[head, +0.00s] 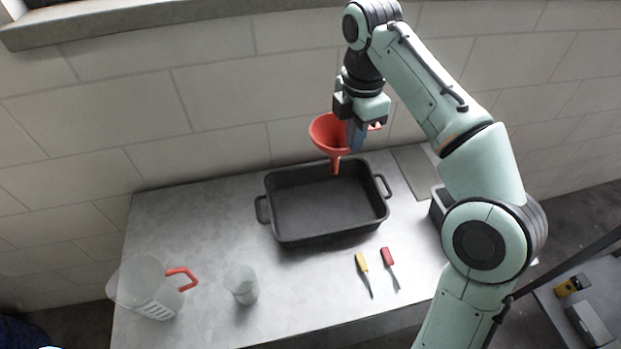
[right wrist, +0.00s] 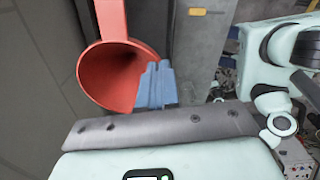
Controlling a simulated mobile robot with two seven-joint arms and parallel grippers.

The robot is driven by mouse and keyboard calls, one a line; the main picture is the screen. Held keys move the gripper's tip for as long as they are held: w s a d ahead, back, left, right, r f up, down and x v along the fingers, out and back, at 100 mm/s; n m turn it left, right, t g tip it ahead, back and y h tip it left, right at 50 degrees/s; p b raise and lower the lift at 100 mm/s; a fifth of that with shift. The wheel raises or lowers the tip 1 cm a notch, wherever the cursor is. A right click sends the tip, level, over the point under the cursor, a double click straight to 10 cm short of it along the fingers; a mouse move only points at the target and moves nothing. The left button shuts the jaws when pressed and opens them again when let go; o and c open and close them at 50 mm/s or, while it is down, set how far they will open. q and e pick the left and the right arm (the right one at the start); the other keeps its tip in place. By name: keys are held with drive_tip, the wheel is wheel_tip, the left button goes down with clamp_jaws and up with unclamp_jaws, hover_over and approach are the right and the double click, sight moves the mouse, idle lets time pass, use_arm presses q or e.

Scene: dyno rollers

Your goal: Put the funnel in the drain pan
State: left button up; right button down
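The red funnel (head: 326,132) is held in the air above the black drain pan (head: 280,233), over its back part, with its spout pointing down. My right gripper (head: 357,134) is shut on the funnel at its right side. In the right wrist view the funnel (right wrist: 115,75) shows its open mouth, and the blue fingers (right wrist: 156,86) close at its rim. The drain pan stands on the grey table and looks empty; it has a handle at each end. My left gripper is not in view.
On the table (head: 190,230), a clear jug with a red handle (head: 150,288) and a clear cup (head: 242,285) stand at front left. A yellow-handled tool (head: 362,265) and a red-handled tool (head: 388,260) lie in front of the pan. A tiled wall rises behind.

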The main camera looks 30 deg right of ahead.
drive_tip(key=shift+f, duration=0.1)
use_arm(q)
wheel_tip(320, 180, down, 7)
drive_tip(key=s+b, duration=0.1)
drive_tip(key=b, duration=0.5)
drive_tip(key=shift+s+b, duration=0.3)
drive_tip(key=shift+b, duration=0.05)
use_arm(e)
wheel_tip(320, 180, down, 19)
drive_tip(key=shift+s, duration=0.15)
drive_tip(key=shift+f, duration=0.2)
drive_tip(key=shift+f, duration=0.1)
drive_tip(key=c, duration=1.4)
unclamp_jaws()
drive_tip(key=shift+o, duration=0.2)
